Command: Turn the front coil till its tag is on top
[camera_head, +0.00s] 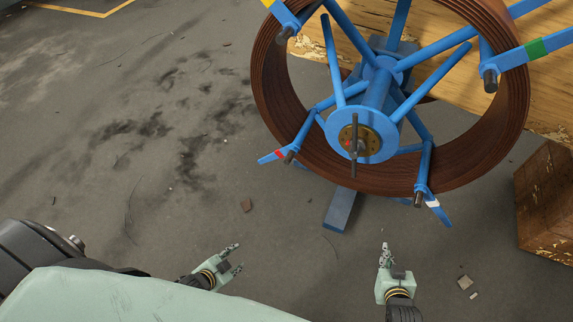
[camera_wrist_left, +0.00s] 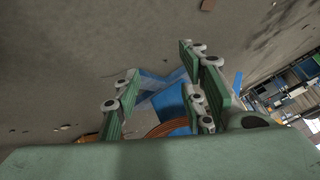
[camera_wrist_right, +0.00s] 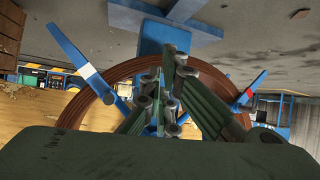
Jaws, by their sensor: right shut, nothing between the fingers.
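The front coil is a brown spiral pipe (camera_head: 272,95) on a blue spoked reel (camera_head: 368,115), upper right of the head view. Its arms carry coloured bands: yellow (camera_head: 268,3) at upper left, green (camera_head: 536,48) at right, red (camera_head: 281,154) at lower left, white (camera_head: 432,204) at lower right. The coil (camera_wrist_right: 85,108) fills the right wrist view behind the fingers. My left gripper (camera_head: 236,258) is open and empty, well left of and short of the reel. My right gripper (camera_head: 385,249) is shut and empty, below the reel's white-banded arm and apart from it.
A wooden board (camera_head: 450,70) stands behind the reel. A brown wooden crate (camera_head: 545,200) is at the right edge. A blue foot (camera_head: 341,210) of the stand sticks out below the coil. Small debris (camera_head: 246,205) lies on the grey floor, otherwise clear at left.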

